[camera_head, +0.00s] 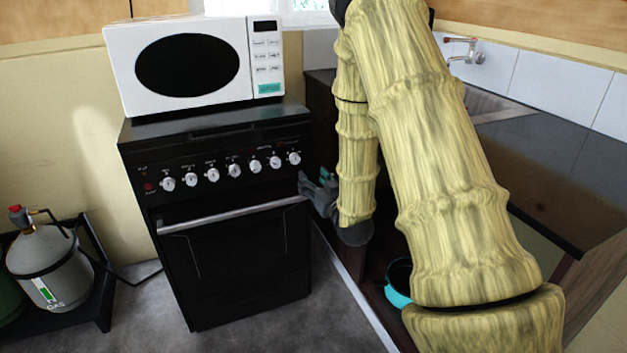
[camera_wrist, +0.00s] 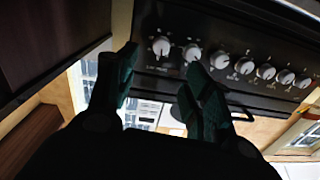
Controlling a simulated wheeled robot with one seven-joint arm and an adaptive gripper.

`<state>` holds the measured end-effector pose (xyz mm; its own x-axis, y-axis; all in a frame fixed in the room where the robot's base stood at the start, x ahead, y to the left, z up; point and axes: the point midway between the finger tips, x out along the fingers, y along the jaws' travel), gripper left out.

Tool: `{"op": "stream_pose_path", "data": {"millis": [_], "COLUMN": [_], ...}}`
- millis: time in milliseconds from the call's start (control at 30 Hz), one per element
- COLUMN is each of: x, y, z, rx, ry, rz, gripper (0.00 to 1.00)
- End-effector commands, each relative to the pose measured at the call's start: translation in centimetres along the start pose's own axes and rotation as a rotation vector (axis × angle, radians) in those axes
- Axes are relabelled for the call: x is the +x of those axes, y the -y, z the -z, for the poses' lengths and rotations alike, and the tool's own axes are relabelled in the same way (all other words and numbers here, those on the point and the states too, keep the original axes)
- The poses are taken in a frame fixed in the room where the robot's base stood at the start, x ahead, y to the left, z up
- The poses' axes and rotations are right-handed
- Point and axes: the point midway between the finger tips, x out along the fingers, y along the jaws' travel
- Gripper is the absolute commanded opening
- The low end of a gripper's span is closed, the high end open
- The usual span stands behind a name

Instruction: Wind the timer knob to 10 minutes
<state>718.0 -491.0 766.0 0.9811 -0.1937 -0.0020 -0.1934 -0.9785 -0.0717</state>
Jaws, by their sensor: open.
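The black stove (camera_head: 240,240) has a row of several silver-white knobs along its front panel. The labels are too small to tell which is the timer knob. The rightmost knob (camera_head: 294,158) is closest to my gripper (camera_head: 316,190), which is just right of the panel and slightly lower. In the wrist view the picture is turned over, and an end knob (camera_wrist: 161,46) shows between and beyond the two teal-tipped fingers of my gripper (camera_wrist: 160,62). A second knob (camera_wrist: 192,53) is near the right finger. The fingers are apart and empty, with no visible contact on a knob.
A white microwave (camera_head: 195,65) stands on the stove. The oven handle (camera_head: 232,215) sticks out below the knobs. A dark counter (camera_head: 560,165) with a tap (camera_head: 466,50) is at the right. A gas cylinder (camera_head: 45,262) stands at the left. The floor before the stove is clear.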

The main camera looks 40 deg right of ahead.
Motion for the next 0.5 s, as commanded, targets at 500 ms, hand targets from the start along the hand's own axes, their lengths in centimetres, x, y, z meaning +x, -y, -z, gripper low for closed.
{"op": "stream_pose_path", "data": {"millis": [500], "x": [0.8], "y": [1.7], "z": [-0.7], "rx": [0.35], "ry": [0.011], "rz": [-0.025], "gripper": [0.51]}}
